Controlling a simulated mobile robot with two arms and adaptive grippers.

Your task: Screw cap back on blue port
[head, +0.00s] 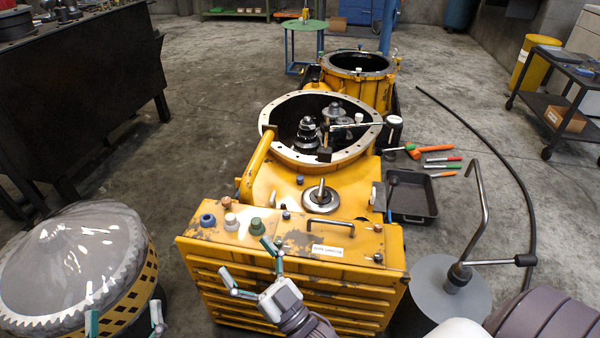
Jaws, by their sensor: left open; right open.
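A blue ring-shaped port (207,220) with a dark centre stands at the left front of the yellow housing's top (270,236). A small blue piece, possibly a cap (299,180), sits further back on the housing; I cannot tell whether it is fixed. My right gripper (247,261) is open and empty at the housing's front face, below and right of the blue port, with its fingers spread. My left gripper (125,318) is open at the bottom left, in front of the large domed part, and its body is cut off by the frame.
A white fitting (231,222), a green fitting (257,226) and a red-brown knob (226,202) stand close beside the blue port. A black handle (324,229) is to the right. The domed part (78,260) fills the lower left. Tools and a black tray (412,197) lie right.

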